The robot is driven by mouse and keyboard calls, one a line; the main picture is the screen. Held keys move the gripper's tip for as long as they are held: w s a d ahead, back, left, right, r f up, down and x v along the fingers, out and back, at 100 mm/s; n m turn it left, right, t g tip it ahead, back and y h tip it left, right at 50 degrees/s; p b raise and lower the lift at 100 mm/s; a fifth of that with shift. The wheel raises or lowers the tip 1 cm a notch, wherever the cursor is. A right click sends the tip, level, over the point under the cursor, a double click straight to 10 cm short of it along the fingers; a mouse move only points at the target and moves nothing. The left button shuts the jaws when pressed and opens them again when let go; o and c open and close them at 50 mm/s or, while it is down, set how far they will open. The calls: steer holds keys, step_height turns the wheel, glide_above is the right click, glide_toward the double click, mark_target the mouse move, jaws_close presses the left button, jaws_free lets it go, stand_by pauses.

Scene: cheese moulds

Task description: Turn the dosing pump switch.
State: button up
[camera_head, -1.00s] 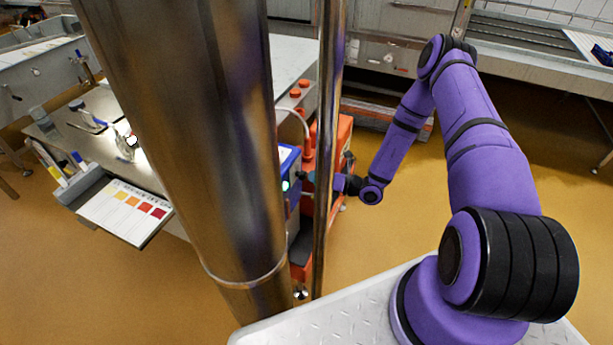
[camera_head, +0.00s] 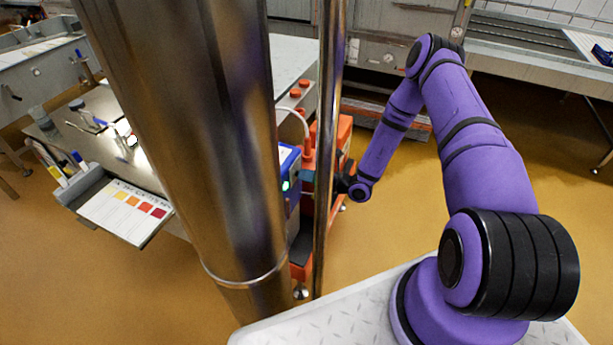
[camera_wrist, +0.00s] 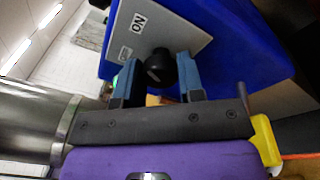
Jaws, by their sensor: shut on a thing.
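The dosing pump is a blue box (camera_wrist: 222,40) with a grey front panel (camera_wrist: 185,27) marked "ON" in the wrist view. Its switch is a round black knob (camera_wrist: 160,68) on that panel. My gripper (camera_wrist: 157,61) has one blue-grey finger on each side of the knob and is shut on it. In the head view the blue pump (camera_head: 289,170) shows a small green light between two metal poles. The thin pole hides the knob and my fingertips there.
An orange machine (camera_head: 342,140) stands directly behind the pump. A metal bench (camera_head: 95,110) with a colour chart (camera_head: 125,211) on a tray is at left. A thick steel column and thin pole cross the head view. The yellow floor on the right is open.

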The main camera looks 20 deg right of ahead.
steer(key=shift+n, duration=0.3)
steer(key=n+h, duration=0.1)
steer(key=n, duration=0.9)
steer(key=shift+s+h, duration=0.15)
steer(key=shift+h, duration=0.25)
steer(key=shift+n, duration=0.4)
steer(key=o, duration=0.9)
steer(key=shift+r, duration=0.1)
steer(key=v, duration=1)
steer(key=shift+s+d, duration=0.25)
